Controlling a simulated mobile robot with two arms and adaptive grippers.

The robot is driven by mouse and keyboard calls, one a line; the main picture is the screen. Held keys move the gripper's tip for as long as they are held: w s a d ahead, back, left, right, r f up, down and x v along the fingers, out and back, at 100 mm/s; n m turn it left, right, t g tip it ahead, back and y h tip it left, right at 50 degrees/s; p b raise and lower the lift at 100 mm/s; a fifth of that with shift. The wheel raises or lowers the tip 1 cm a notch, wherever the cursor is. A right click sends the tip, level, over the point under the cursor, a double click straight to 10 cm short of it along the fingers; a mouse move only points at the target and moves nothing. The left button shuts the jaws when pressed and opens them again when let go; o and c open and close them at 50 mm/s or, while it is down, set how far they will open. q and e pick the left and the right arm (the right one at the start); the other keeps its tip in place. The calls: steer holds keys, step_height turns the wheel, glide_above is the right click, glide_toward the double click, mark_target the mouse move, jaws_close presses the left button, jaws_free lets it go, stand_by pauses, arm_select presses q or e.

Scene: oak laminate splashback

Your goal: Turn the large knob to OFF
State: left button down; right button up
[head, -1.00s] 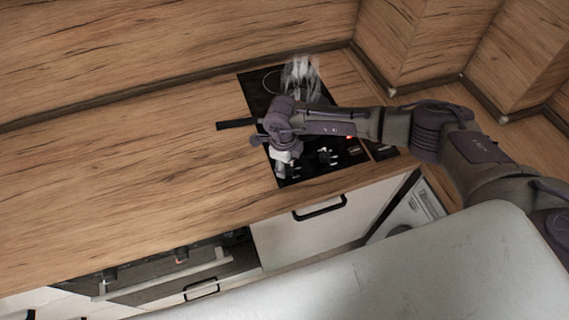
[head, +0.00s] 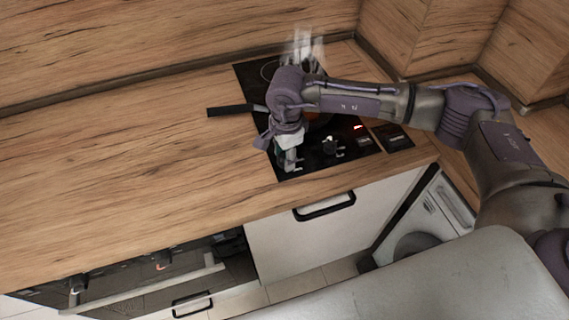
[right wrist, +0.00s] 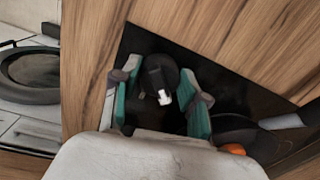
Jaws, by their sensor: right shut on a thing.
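The black hob (head: 365,152) is set into the wooden counter. My right gripper (head: 288,160) points down at the left knob on its front part and mostly hides it. In the right wrist view a dark round knob with a white mark (right wrist: 157,76) sits between the teal pads of my right gripper (right wrist: 162,102), which is shut on it. I cannot read the dial markings. A second knob (head: 329,146) stands to the right, clear of the gripper. My left gripper is not in view.
A black handle (head: 230,110) sticks out left over the counter (head: 140,150). Steam (head: 303,48) rises at the back of the hob. A red light (head: 358,127) glows on it. A white drawer with a black handle (head: 324,206) is below. The left counter is clear.

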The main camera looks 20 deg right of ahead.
steer(key=n+b, duration=0.4)
steer(key=b, duration=0.1)
steer(key=n+b, duration=0.2)
steer(key=b, duration=0.1)
steer(key=shift+d+f, duration=0.1)
steer(key=shift+f, duration=0.15)
steer(key=shift+r+n+b, duration=0.25)
steer(key=shift+n+b, duration=1.4)
steer(key=shift+n, duration=0.15)
steer(key=shift+r, duration=0.1)
steer(key=o, duration=1.1)
steer(key=shift+o, duration=0.2)
step_height(320, 180, up, 12)
steer(key=shift+s+d, duration=0.2)
steer(key=shift+d, duration=0.1)
